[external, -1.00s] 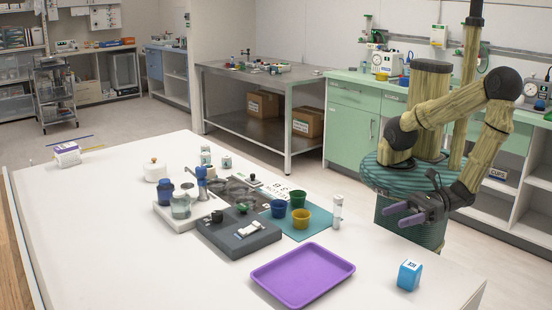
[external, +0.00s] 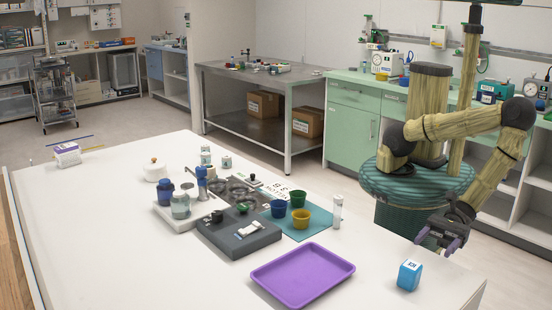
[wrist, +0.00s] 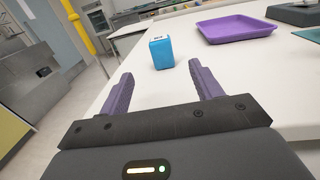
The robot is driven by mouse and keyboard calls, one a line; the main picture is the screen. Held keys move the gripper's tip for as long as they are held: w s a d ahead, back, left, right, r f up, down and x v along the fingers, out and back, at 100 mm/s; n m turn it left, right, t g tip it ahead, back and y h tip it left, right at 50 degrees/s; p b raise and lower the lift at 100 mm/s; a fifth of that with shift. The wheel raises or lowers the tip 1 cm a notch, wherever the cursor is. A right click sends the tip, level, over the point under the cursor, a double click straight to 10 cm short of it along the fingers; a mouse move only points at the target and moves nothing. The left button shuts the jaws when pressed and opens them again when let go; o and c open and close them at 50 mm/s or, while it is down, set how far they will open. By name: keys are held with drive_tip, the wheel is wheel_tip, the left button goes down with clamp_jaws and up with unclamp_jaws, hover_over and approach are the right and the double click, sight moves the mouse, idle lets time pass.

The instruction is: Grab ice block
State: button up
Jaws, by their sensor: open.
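The ice block (external: 409,275) is a small blue box with a white top marked "ICE". It stands upright on the white table (external: 120,230) near the right front corner. In the wrist view the ice block (wrist: 161,52) is ahead of my fingers, a little above the middle of the picture and apart from them. My gripper (external: 437,243) has purple fingers and hangs beyond the table's right edge, behind and to the right of the block. In the wrist view my gripper (wrist: 162,85) is open with nothing between its fingers.
A purple tray (external: 303,275) lies left of the block. Several cups, including a yellow cup (external: 301,219), stand on a teal mat (external: 318,233). A clear vial (external: 337,211) stands near the table's back edge. Bare table surrounds the block.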

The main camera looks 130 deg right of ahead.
approach(412, 265)
drive_tip(key=w, duration=0.2)
drive_tip(key=w+f, duration=0.1)
drive_tip(key=w, duration=0.1)
drive_tip(key=shift+w+a, duration=0.15)
drive_tip(key=shift+w, duration=0.05)
drive_tip(key=w, duration=0.5)
drive_tip(key=shift+w+a+f+p, duration=0.1)
drive_tip(key=shift+w+a+p, duration=0.2)
drive_tip(key=shift+w+p, duration=0.1)
drive_tip(key=c, duration=1.1)
wheel_tip(412, 265, up, 10)
drive_tip(key=shift+s+r+p, duration=0.1)
drive_tip(key=shift+p, duration=0.25)
